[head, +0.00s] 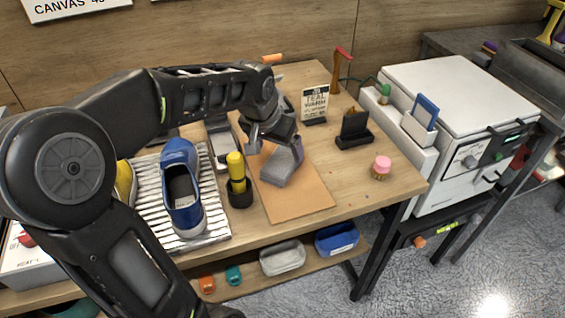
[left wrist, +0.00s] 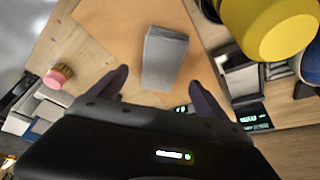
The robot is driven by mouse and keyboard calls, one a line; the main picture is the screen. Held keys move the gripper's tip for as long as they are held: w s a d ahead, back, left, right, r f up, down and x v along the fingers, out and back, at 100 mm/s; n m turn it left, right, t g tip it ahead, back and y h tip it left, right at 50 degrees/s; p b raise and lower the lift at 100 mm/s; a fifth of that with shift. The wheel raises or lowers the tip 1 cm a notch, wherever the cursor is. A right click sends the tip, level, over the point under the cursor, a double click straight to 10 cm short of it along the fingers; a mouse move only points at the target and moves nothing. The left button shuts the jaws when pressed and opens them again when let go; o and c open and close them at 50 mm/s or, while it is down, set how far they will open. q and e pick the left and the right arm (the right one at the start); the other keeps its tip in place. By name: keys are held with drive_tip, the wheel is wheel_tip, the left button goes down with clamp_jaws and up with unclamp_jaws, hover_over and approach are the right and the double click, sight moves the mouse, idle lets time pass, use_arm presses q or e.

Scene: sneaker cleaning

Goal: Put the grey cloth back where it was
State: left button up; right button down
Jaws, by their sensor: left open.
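The grey cloth (head: 277,168) is a folded block on an orange-brown mat (head: 305,202) on the wooden table. It also shows in the left wrist view (left wrist: 164,58), lying on the mat between and beyond my finger tips. My left gripper (head: 277,139) hangs just above the cloth in the head view and partly covers it. In the left wrist view its two fingers (left wrist: 157,82) are spread, with nothing between them that I can see held. Whether a finger touches the cloth is unclear. My right gripper is in neither view.
A yellow-topped bottle in a black holder (head: 238,182) stands left of the mat. A blue sneaker (head: 181,187) lies on a ribbed white mat (head: 215,219). A pink-topped brush (head: 381,167), a black card holder (head: 354,134) and a sign (head: 314,103) stand to the right. The table's right front is clear.

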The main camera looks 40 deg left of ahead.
sight(283, 159)
use_arm(q)
drive_tip(key=shift+x, duration=2.65)
drive_tip(key=shift+w, duration=0.1)
drive_tip(key=shift+r, duration=0.1)
drive_tip(key=shift+c, duration=0.6)
drive_tip(key=c, duration=1.4)
drive_tip(key=shift+r+p, duration=0.3)
drive_tip(key=shift+r, duration=4.7)
drive_tip(key=shift+c, duration=0.2)
drive_tip(key=shift+r, duration=0.1)
